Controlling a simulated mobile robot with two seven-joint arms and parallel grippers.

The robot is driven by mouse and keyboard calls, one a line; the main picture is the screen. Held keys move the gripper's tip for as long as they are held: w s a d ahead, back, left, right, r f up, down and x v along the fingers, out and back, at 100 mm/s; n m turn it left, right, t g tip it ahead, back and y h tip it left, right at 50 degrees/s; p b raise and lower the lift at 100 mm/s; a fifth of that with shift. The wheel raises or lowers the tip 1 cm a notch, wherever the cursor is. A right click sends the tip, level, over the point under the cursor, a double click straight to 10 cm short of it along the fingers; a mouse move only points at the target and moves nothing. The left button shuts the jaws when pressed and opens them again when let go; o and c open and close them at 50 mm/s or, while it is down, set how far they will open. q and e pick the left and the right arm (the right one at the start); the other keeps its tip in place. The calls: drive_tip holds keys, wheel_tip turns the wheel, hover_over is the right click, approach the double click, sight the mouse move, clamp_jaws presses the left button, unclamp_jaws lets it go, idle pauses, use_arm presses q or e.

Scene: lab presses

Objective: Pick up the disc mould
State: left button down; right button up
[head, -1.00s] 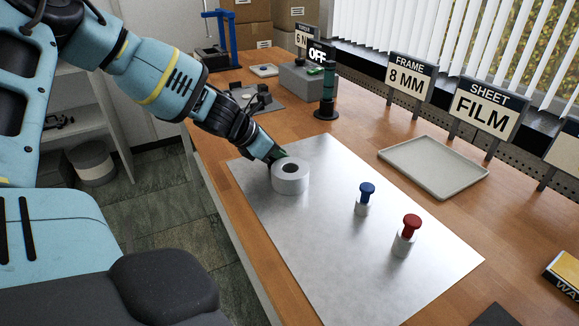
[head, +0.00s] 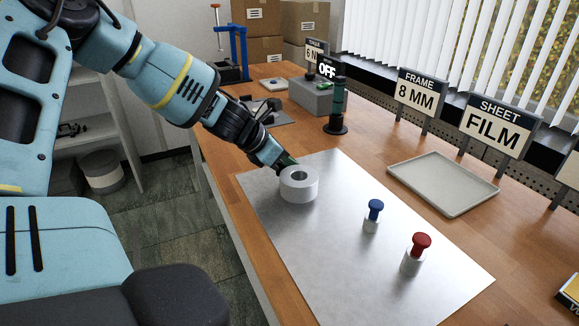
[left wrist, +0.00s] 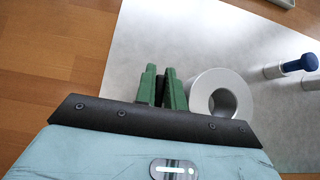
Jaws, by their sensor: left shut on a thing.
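The disc mould (head: 298,189) is a thick pale grey ring with a round hole, level, at the far left part of the metal sheet (head: 345,245). It appears slightly above the sheet. My left gripper (head: 286,162) is shut at the mould's far left side. In the left wrist view the green fingers (left wrist: 161,88) close on a small dark part beside the ring (left wrist: 221,95), seemingly a tab of the mould. How that part joins the ring is hidden. My right gripper is out of view.
A blue-topped plunger (head: 374,215) and a red-topped one (head: 416,252) stand on the sheet. A shallow tray (head: 443,184) lies behind. A dark green column (head: 337,107), a grey box marked OFF (head: 312,95) and a blue press (head: 238,50) stand farther back.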

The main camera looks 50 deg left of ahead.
use_arm(q)
wheel_tip(320, 180, up, 2)
drive_tip(key=shift+w+r, duration=0.1)
drive_tip(key=s+a, duration=0.1)
drive_tip(key=s, duration=0.3)
drive_tip(key=s+a+p, duration=0.1)
drive_tip(key=s+a, duration=0.1)
drive_tip(key=s, duration=0.3)
drive_tip(key=s+a+r+p, duration=0.1)
drive_tip(key=s, duration=0.4)
drive_tip(key=shift+a, duration=0.3)
drive_tip(key=shift+s+a+p, duration=0.2)
drive_tip(key=shift+s+p, duration=0.1)
drive_tip(key=shift+s, duration=0.35)
drive_tip(key=shift+s, duration=0.1)
